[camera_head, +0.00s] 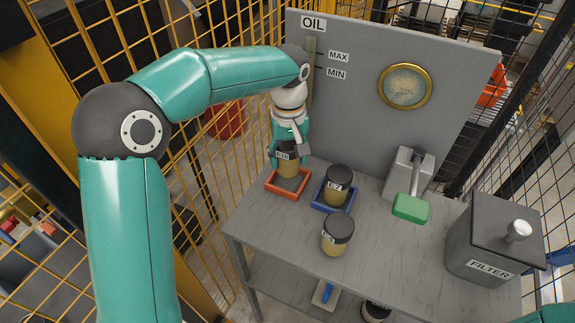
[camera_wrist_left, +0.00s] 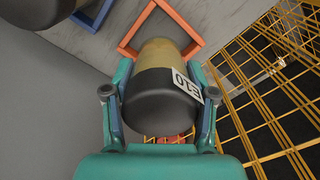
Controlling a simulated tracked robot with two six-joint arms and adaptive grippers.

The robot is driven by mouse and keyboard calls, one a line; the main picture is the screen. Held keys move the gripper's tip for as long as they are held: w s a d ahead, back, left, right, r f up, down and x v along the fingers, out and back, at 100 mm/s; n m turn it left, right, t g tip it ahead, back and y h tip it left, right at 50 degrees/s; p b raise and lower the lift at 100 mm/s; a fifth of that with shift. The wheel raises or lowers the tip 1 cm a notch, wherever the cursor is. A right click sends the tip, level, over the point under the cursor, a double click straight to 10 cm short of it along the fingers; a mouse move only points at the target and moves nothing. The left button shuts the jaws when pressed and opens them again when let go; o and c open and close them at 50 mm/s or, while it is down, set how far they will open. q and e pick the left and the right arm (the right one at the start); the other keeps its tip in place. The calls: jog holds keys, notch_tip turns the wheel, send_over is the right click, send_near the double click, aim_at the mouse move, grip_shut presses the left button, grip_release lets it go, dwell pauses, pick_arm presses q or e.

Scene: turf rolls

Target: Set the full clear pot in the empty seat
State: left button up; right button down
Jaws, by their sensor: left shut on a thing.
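My left gripper (camera_head: 288,150) is shut on a pot with a dark lid, an amber body and a white label (camera_head: 288,165). In the left wrist view the fingers (camera_wrist_left: 160,105) hold the pot (camera_wrist_left: 160,85) at its sides, and its label reads E10. The pot is over the orange square seat (camera_head: 272,189), whose frame also shows in the wrist view (camera_wrist_left: 127,50). Part of the seat's floor shows bare below the pot; I cannot tell whether they touch. A similar pot (camera_head: 337,190) stands in the blue seat (camera_head: 318,204). My right gripper is out of view.
Another dark-lidded pot (camera_head: 337,236) stands at the table's (camera_head: 270,235) front. A lever with a green handle (camera_head: 410,208) and a grey FILTER box (camera_head: 490,240) are to the right. The OIL panel (camera_head: 345,100) rises behind; yellow fencing (camera_head: 225,180) is left.

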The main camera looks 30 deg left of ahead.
aim_at(288, 167)
pick_arm(q)
jog(key=shift+f, duration=1.75)
jog(key=shift+f, duration=0.1)
jog(key=o, duration=1.5)
jog(key=shift+c, duration=0.2)
notch_tip(288, 167, up, 12)
jog(key=shift+r+p, duration=0.15)
jog(key=shift+p, duration=0.15)
jog(key=shift+s, duration=0.1)
